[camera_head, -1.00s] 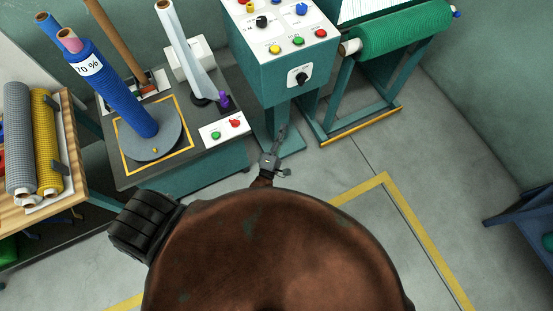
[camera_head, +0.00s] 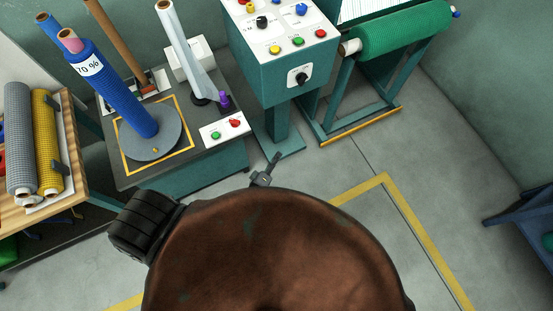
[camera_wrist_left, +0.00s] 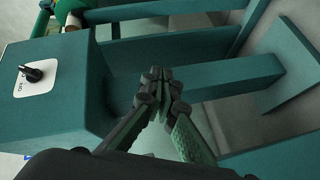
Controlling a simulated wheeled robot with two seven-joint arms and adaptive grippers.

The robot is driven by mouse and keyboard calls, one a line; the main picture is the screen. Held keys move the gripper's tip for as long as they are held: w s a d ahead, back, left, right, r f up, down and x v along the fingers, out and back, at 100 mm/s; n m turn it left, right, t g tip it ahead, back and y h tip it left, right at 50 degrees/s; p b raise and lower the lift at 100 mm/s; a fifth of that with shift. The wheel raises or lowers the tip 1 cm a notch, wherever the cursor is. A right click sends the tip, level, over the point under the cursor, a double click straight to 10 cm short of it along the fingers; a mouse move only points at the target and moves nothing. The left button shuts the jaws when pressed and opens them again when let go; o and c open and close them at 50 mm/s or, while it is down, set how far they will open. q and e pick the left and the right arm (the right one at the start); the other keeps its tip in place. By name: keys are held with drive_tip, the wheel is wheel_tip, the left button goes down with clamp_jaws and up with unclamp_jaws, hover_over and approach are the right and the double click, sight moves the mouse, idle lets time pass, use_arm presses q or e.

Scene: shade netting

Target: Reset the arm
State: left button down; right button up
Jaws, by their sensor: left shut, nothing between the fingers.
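My left gripper (camera_head: 275,160) shows as a small dark tip just beyond the top edge of my brown rounded body in the head view. It is in front of the foot of the teal control stand (camera_head: 278,128). In the left wrist view the gripper's fingers (camera_wrist_left: 160,82) meet at their tips, shut with nothing between them. The stand's teal box with its black knob (camera_wrist_left: 32,74) is at the left of that view. My right gripper is not in view.
A turntable (camera_head: 150,140) bears a blue net roll (camera_head: 118,95) at left. Grey and yellow rolls (camera_head: 45,140) lie on a wooden bench. A green roll (camera_head: 400,32) sits on a teal frame at the back right. Yellow-lined floor (camera_head: 400,200) to the right is clear.

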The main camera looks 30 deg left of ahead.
use_arm(q)
drive_tip(key=shift+s+f, duration=0.3)
drive_tip(key=shift+f, duration=0.25)
drive_tip(key=s+a+f+m+g, duration=0.2)
drive_tip(key=s+f+m+g, duration=0.2)
drive_tip(key=s+f, duration=0.6)
drive_tip(key=s+a+f+m+g, duration=0.3)
drive_tip(key=s+f+m+g, duration=0.1)
drive_tip(key=s+f, duration=0.6)
drive_tip(key=s+a+f+m+g, duration=0.2)
drive_tip(key=s+f, duration=0.1)
drive_tip(key=s, duration=0.6)
drive_tip(key=s+a+f+m+g+y, duration=0.1)
drive_tip(key=s+a+f+m+g, duration=0.1)
drive_tip(key=s, duration=0.7)
drive_tip(key=s+a+f+m+g, duration=0.2)
drive_tip(key=s+f, duration=0.3)
drive_tip(key=s, duration=0.4)
drive_tip(key=shift+s+a+m+g, duration=0.25)
drive_tip(key=shift+a+m+g, duration=0.05)
drive_tip(key=shift+a+g, duration=0.35)
drive_tip(key=c, duration=2.6)
unclamp_jaws()
drive_tip(key=shift+w+d, duration=0.1)
